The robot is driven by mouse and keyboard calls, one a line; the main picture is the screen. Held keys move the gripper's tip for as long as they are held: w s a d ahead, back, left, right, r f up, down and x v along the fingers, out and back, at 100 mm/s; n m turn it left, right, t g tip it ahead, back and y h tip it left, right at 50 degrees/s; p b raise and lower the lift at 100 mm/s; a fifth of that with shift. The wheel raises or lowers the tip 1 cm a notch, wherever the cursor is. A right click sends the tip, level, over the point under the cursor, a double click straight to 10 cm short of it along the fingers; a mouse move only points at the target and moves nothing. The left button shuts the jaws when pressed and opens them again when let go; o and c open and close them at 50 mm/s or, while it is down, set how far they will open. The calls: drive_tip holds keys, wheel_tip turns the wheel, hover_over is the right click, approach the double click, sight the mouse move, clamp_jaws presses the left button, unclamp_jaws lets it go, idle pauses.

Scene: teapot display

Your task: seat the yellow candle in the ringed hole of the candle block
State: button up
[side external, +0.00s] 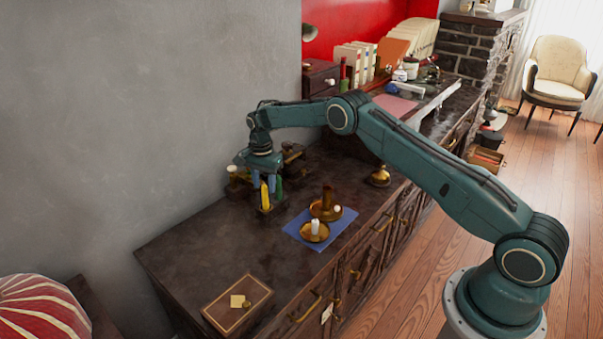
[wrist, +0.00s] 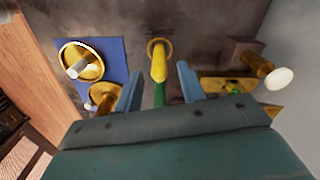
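The yellow candle (side external: 265,196) stands upright at the dark candle block (side external: 271,209). In the wrist view a brass ring (wrist: 149,44) shows around the far, lower end of the yellow candle (wrist: 158,62); how deep it sits in the hole cannot be seen. A green candle (side external: 278,189) stands close beside it, and part of that candle (wrist: 159,96) shows in the wrist view. My gripper (wrist: 159,72) is open, its two blue fingers on either side of the yellow candle with a visible gap on each side. In the side view my gripper (side external: 263,181) is at the candle's upper part.
A blue mat (side external: 341,228) carries brass candle holders (side external: 313,237) with white candles. A brass bell (side external: 379,178) stands farther right. A box with a note (side external: 222,313) lies at the front left. A cream candle (wrist: 279,79) and brass pieces stand near the wall, close to my gripper.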

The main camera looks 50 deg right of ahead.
wheel_tip(320, 180, up, 7)
idle(0.4)
idle(0.4)
drive_tip(key=shift+s+a+r, duration=0.1)
drive_tip(key=shift+r, duration=0.4)
drive_tip(key=s+a+r+n+t, duration=0.15)
drive_tip(key=s+r+n, duration=0.25)
drive_tip(key=s+r, duration=0.65)
drive_tip(key=s+a+r+n+t, duration=0.1)
drive_tip(key=s+a+r+n, duration=0.2)
drive_tip(key=s+r, duration=0.8)
drive_tip(key=s+a+r+n+t, duration=0.2)
drive_tip(key=s+r+n, duration=0.3)
drive_tip(key=s, duration=0.6)
drive_tip(key=s+f+n+t, duration=0.1)
drive_tip(key=s+f+n, duration=0.2)
drive_tip(key=s, duration=1.1)
drive_tip(key=shift+a+f, duration=0.3)
drive_tip(key=shift+f, duration=0.4)
